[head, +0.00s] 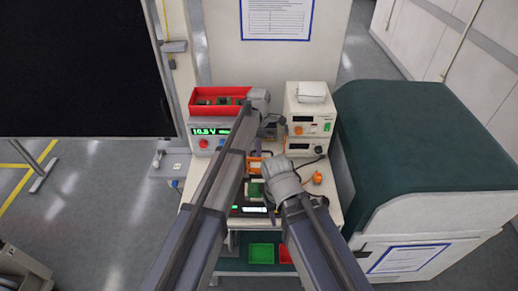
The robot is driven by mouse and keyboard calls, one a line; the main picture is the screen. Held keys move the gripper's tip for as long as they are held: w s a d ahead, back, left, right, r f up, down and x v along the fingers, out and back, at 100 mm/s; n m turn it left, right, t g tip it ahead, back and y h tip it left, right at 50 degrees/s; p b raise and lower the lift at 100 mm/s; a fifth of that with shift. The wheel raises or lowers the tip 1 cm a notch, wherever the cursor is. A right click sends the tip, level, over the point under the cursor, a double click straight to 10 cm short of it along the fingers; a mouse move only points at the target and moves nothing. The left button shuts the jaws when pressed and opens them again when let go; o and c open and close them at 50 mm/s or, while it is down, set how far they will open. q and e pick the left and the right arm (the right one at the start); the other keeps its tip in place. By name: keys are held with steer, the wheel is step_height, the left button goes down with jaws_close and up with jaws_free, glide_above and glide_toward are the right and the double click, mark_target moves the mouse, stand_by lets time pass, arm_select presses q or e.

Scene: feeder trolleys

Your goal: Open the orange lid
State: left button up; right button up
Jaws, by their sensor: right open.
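An orange part (254,161), which looks like the orange lid, shows in the middle of the bench between my two arms. It is small and partly covered by my arms, so I cannot tell whether it is closed or raised. A green board (255,189) shows just below it. My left gripper (268,131) is beyond the orange part, near the instruments; its fingers are too small and dark to read. My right gripper (258,172) is open beside the orange part, its wrist to the right; I cannot tell whether it touches it.
A red bin (219,98) with green boards sits on a power supply (205,138) reading in green at the back left. White instruments (310,120) stand at the back right. An orange round object (317,178) lies right of my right wrist. A green-topped cabinet (420,140) borders the bench.

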arm_select(q)
steer(key=shift+r, duration=0.1)
step_height(320, 180, up, 8)
steer(key=p, duration=0.8)
steer(key=shift+w, duration=0.2)
steer(key=shift+f, duration=0.2)
